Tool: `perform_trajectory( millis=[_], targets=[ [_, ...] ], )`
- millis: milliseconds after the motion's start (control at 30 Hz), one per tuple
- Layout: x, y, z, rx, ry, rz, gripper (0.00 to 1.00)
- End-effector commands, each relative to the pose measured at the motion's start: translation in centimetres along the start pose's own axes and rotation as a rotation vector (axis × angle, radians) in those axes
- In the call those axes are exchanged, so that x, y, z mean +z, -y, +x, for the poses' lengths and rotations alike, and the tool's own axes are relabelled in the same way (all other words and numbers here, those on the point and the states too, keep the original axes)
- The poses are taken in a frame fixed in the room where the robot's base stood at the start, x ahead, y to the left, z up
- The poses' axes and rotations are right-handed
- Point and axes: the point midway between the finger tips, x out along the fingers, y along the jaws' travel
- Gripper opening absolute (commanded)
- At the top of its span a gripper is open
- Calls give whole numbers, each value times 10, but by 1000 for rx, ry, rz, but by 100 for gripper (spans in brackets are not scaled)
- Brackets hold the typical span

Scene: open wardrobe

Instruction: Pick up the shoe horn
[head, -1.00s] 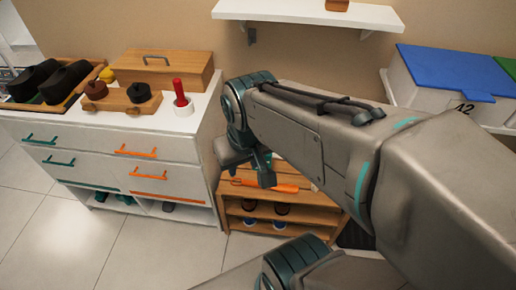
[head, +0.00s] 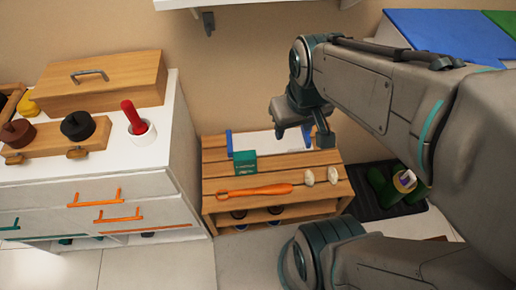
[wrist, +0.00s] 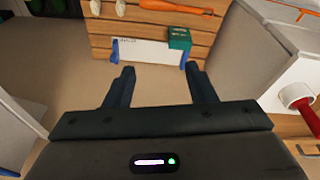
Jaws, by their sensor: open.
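The shoe horn is the long orange piece (head: 255,191) lying flat on the slatted wooden shoe bench, along its front edge. It also shows at the top of the wrist view (wrist: 178,7). My gripper (head: 303,142) is open and empty, above the back right part of the bench and apart from the shoe horn. In the wrist view its two fingers (wrist: 158,88) point toward the bench with nothing between them.
On the bench (head: 225,172) are a green box (head: 245,162), a white blue-ended item (head: 268,142) and two pale knobs (head: 320,176). A white drawer cabinet (head: 185,160) stands left, a dark tray with green boots (head: 385,187) right. A shelf (head: 225,3) hangs above.

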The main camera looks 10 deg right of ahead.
Motion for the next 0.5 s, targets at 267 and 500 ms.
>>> perform_trajectory(
  millis=[267, 500],
  targets=[
    [-16, 22, 126, -36, 69, -410, 50],
    [-29, 48, 226, -82, 115, -776, 50]
  ],
)
